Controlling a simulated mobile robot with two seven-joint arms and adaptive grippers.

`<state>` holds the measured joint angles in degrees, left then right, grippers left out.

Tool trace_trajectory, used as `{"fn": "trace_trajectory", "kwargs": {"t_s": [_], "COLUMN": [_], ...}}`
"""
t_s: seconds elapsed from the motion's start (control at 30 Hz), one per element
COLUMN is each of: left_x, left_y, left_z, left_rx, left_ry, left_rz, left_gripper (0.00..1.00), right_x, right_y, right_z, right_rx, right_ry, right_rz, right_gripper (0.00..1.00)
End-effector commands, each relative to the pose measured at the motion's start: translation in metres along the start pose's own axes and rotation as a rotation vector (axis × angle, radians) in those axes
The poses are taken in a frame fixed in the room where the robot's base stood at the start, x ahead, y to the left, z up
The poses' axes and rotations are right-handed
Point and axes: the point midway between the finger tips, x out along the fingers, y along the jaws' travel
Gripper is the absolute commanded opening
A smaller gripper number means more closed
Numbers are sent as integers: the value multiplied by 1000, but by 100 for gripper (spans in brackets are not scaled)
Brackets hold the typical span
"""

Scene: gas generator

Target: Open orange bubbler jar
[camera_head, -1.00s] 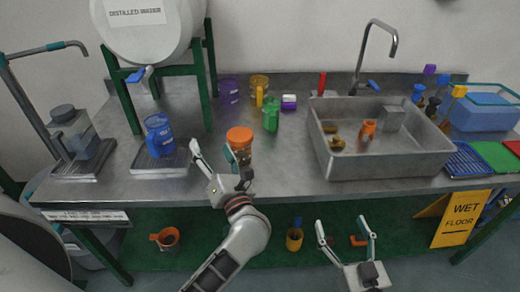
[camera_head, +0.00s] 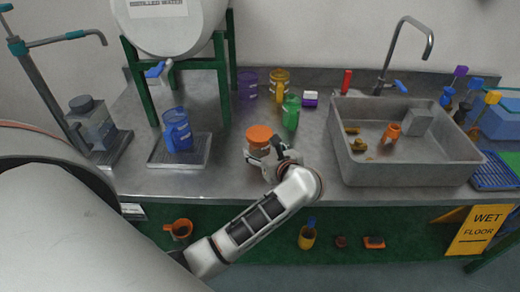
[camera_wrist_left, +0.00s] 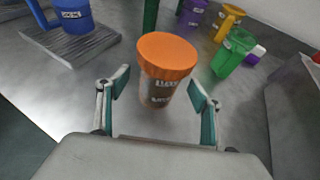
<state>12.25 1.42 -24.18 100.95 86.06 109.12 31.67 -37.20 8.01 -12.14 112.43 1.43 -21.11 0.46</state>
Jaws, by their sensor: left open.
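The orange bubbler jar (camera_head: 259,138) stands upright on the steel counter, with a wide orange lid and a label on its body. In the left wrist view the jar (camera_wrist_left: 166,72) stands just ahead of my left gripper, between and beyond the two fingertips. My left gripper (camera_wrist_left: 158,92) is open with nothing held. In the head view the left gripper (camera_head: 266,160) is at the near side of the jar and partly hides its lower body. I cannot tell whether a finger touches it. The lid sits on the jar. My right gripper is not in view.
A green jug (camera_head: 291,112), a yellow jug (camera_head: 279,84) and a purple jug (camera_head: 247,86) stand behind the jar. A blue jug (camera_head: 177,130) stands on a tray to the left. The sink (camera_head: 400,165) is to the right. Bare counter surrounds the jar.

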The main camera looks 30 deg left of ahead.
Motion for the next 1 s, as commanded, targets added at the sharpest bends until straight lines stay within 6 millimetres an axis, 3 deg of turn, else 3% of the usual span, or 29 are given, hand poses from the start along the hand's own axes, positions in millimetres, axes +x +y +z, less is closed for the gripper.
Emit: {"fn": "trace_trajectory", "kwargs": {"t_s": [0.23, 0.57, 0.73, 1.0], "left_x": [35, 41, 41, 41], "left_y": [-1, -1, -1, -1], "left_z": [6, 4, 4, 5], "left_rx": [3, 1, 1, 0], "left_ry": [-5, -2, -2, -4], "left_rz": [1, 0, 0, 0], "left_gripper": [66, 66, 22, 19], "right_x": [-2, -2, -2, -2], "right_y": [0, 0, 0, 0], "right_z": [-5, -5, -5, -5], "right_rx": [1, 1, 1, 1], "right_ry": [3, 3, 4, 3], "right_rz": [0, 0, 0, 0], "right_gripper": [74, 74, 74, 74]}}
